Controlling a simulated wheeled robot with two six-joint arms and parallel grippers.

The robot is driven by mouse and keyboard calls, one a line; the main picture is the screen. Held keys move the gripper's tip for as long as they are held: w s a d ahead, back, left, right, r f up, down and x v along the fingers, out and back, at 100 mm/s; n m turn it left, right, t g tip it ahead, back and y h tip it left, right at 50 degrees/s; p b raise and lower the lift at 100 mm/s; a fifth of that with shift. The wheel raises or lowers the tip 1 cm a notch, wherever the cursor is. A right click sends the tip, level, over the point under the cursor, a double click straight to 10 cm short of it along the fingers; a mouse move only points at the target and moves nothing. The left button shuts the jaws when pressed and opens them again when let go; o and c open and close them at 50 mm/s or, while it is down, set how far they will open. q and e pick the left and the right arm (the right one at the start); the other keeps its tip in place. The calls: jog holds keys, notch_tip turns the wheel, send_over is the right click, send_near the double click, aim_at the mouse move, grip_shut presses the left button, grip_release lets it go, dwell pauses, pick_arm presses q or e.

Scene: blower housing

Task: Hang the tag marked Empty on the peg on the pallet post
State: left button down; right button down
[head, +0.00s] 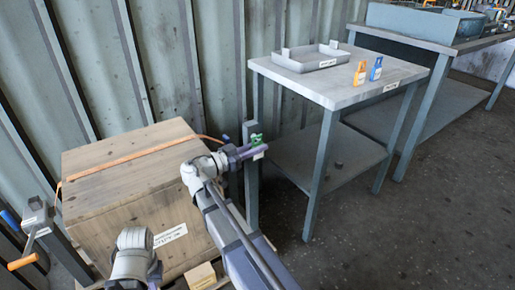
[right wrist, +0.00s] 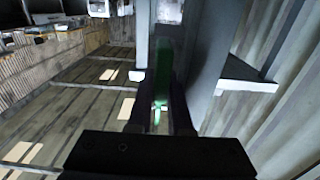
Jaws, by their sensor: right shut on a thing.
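My right gripper (head: 250,152) is shut on a green tag (head: 256,139), held upright at the top of a blue-grey post (head: 251,190) beside the wooden crate. In the right wrist view the green tag (right wrist: 162,75) stands between the dark fingers, with the post (right wrist: 203,60) close behind and to its right. I cannot make out the peg, read the tag's marking, or tell whether the tag touches the post. An orange tag (head: 360,73) and a blue tag (head: 376,69) stand on the grey table (head: 340,92). My left gripper is out of view.
A wooden crate (head: 130,180) with an orange strap stands left of the post. A grey tray (head: 307,58) sits at the table's back left. A hand crank (head: 28,250) with an orange grip is at far left. The floor at the lower right is clear.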

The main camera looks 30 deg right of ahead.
jog(key=c, duration=0.8)
grip_release()
jog(key=shift+c, duration=0.2)
jog(key=shift+o, duration=0.4)
jog(key=shift+w, duration=0.1)
jog(key=shift+a+r, duration=0.1)
jog(key=a, duration=0.7)
jog(key=shift+s+a, duration=0.35)
jog(key=shift+s, duration=0.1)
